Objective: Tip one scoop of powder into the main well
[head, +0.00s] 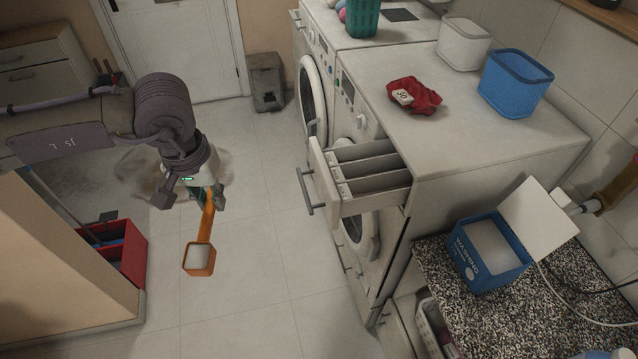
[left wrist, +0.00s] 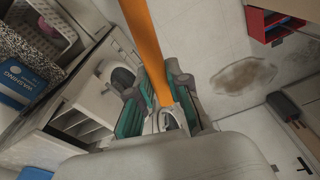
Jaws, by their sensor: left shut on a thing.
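My left gripper (head: 194,197) is shut on the handle of an orange scoop (head: 199,256) and holds it in the air, left of the washing machine. The scoop's cup holds white powder. In the left wrist view the orange handle (left wrist: 145,35) runs up from between the teal-padded fingers (left wrist: 157,105); the cup is out of that view. The detergent drawer (head: 372,178) is pulled out from the machine's front and shows several wells divided by walls. The blue powder box (head: 478,258) stands with its lid up on the speckled counter, white powder inside. My right gripper is not in view.
The machine top (head: 455,115) bears a red cloth (head: 422,97) with a small white block, a blue basket (head: 514,84) and a white bin (head: 463,42). A red crate (head: 134,262) stands on the floor at left. Open floor lies between the scoop and drawer.

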